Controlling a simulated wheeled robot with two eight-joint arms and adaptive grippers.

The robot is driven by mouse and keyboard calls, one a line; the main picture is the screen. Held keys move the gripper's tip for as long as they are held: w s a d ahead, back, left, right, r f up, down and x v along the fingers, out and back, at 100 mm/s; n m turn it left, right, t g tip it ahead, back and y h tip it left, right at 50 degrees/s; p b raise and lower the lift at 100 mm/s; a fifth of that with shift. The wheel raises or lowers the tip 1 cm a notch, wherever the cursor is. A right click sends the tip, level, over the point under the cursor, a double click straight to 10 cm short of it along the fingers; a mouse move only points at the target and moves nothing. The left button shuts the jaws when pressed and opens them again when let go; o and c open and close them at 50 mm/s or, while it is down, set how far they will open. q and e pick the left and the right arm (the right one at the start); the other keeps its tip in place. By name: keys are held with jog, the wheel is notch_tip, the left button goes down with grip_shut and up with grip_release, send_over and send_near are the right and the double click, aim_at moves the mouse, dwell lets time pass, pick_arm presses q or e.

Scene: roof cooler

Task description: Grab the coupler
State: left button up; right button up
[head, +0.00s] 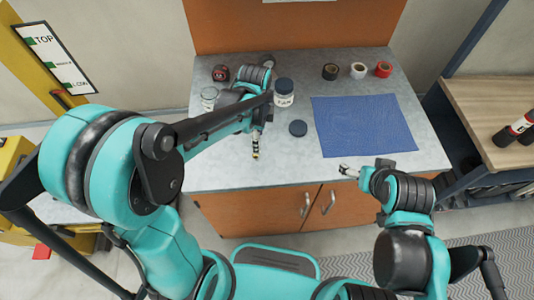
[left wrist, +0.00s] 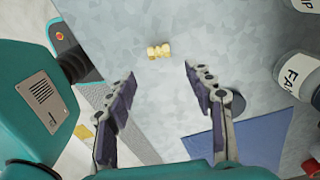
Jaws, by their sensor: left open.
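The coupler (left wrist: 158,51) is a small brass-coloured piece lying on the grey counter in the left wrist view. It lies just beyond the gap between my left gripper's fingertips, apart from them. In the head view a small brass-coloured bit of it (head: 256,155) shows just below my left gripper (head: 257,136). My left gripper also shows in the left wrist view (left wrist: 159,73), with its fingers spread and nothing between them. My right gripper (head: 347,170) is over the counter's front edge, below the blue mat; its jaws are too small to judge.
The counter (head: 212,170) holds a white-labelled jar (head: 284,93), a dark round lid (head: 298,128), a clear jar (head: 209,95) and a blue mat (head: 365,125). Tape rolls (head: 357,70) stand at the back. The counter between the coupler and mat is mostly clear.

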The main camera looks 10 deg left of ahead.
pick_arm(q)
notch_tip(320, 180, down, 2)
jog(key=shift+a+f+b, duration=0.1)
jog(key=shift+a+b, duration=0.05)
jog(key=shift+b, duration=0.15)
notch_tip(320, 180, down, 5)
jog(key=shift+r+b, duration=0.15)
jog(key=shift+b, duration=1)
jog(key=shift+r, duration=0.1)
grip_shut()
